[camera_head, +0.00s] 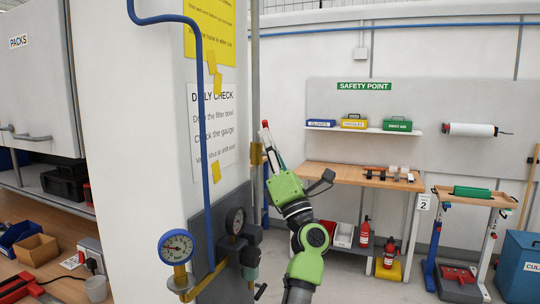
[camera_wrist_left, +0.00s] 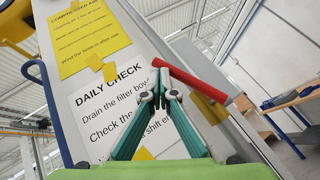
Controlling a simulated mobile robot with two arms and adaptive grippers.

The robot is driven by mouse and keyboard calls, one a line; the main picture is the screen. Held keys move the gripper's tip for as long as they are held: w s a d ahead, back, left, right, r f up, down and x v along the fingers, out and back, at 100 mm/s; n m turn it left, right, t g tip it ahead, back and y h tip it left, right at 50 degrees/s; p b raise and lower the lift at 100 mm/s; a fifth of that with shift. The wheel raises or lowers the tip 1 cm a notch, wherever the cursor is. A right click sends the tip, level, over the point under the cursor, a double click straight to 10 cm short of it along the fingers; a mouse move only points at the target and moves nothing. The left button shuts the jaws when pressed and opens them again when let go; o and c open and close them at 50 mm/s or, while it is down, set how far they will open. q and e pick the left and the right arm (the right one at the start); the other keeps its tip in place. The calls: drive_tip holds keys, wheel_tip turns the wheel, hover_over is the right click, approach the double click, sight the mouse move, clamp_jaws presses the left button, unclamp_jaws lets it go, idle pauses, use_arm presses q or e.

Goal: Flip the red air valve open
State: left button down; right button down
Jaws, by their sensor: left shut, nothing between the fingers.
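The red valve handle (camera_wrist_left: 192,80) runs slantwise across the wrist view, just past my fingertips. In the head view its red end (camera_head: 265,124) shows beside the grey pipe, above a brass fitting (camera_head: 257,155) on that pipe. My left gripper (camera_head: 268,140) is raised close beside the handle, its fingers pointing up. In the left wrist view, its teal fingers (camera_wrist_left: 160,95) meet at the tips with nothing between them. The tips are very near the handle; I cannot tell whether they touch it. The handle's mount is partly hidden by the gripper. My right gripper is not in view.
A blue-rimmed gauge (camera_head: 176,247) and a dark regulator (camera_head: 240,240) stand out from the panel below left. The white column (camera_head: 140,150) carries a daily check notice (camera_head: 213,125). A wooden bench (camera_head: 345,174) stands behind to the right, with open floor before it.

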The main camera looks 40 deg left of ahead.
use_arm(q)
drive_tip(key=shift+w+a+r+b, duration=0.4)
drive_tip(key=shift+w+r+b, duration=0.45)
drive_tip(key=shift+b, duration=0.1)
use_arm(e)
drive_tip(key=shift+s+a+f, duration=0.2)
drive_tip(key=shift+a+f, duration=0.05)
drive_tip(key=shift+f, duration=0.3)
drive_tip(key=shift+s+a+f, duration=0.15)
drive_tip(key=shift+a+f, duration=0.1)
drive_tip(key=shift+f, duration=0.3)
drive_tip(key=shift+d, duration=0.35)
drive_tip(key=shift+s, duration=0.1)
